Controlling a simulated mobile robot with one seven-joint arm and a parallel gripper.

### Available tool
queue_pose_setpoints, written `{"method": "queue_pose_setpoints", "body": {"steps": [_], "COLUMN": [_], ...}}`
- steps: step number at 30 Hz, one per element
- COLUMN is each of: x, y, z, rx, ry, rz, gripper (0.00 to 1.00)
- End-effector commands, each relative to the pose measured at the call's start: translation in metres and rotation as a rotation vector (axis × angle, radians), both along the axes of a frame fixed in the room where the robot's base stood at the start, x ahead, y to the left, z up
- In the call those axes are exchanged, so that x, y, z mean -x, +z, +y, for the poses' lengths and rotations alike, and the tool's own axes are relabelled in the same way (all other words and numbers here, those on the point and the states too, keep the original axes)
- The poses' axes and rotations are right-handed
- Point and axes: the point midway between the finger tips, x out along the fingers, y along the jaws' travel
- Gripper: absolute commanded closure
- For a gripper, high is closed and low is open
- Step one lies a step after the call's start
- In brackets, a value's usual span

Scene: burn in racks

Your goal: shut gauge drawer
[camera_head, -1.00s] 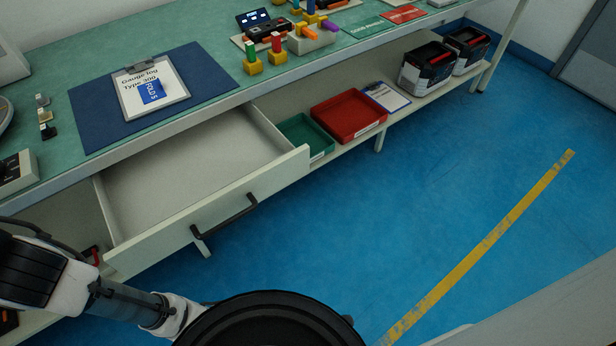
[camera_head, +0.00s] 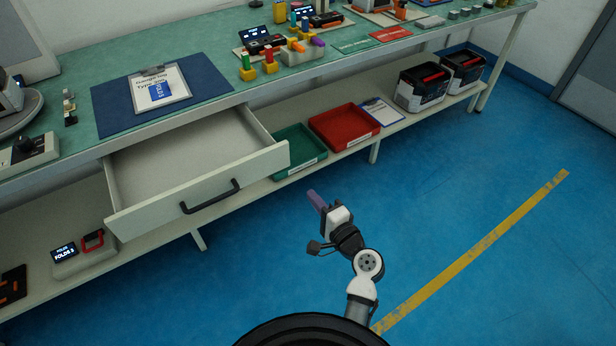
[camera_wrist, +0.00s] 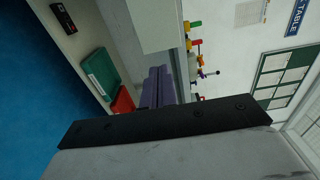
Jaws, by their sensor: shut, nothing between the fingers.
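The gauge drawer (camera_head: 140,216) hangs open under the green-topped bench in the head view, and its inside looks empty. Its dark bar handle (camera_head: 210,197) is on the front panel. My gripper (camera_head: 316,200) is to the right of the drawer and in front of the bench, apart from the handle. Its purple fingers are shut with nothing between them. In the wrist view the purple fingers (camera_wrist: 156,86) lie together, and a pale panel (camera_wrist: 150,25), perhaps the drawer front, shows beyond them at the top.
A green tray (camera_head: 300,168), a red tray (camera_head: 345,150) and a clipboard (camera_head: 382,111) lie on the lower shelf. Black bins (camera_head: 422,100) stand farther right. A bench leg (camera_head: 374,152) reaches the floor. The blue floor (camera_head: 450,190) at right is clear.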

Motion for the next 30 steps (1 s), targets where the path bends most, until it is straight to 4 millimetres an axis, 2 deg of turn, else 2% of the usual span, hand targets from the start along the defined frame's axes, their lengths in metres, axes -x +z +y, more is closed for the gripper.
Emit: {"method": "queue_pose_setpoints", "body": {"steps": [5, 18, 24, 30], "x": [-0.021, -0.095, -0.111, -0.114], "y": [0.004, 0.005, 0.003, 0.002], "z": [0.016, 0.065, 0.076, 0.078], "rx": [-0.001, 0.000, 0.002, 0.002], "ry": [0.005, 0.003, 0.002, 0.001], "rz": [-0.003, -0.004, -0.004, -0.004], "gripper": [1.00, 1.00, 1.00, 1.00]}}
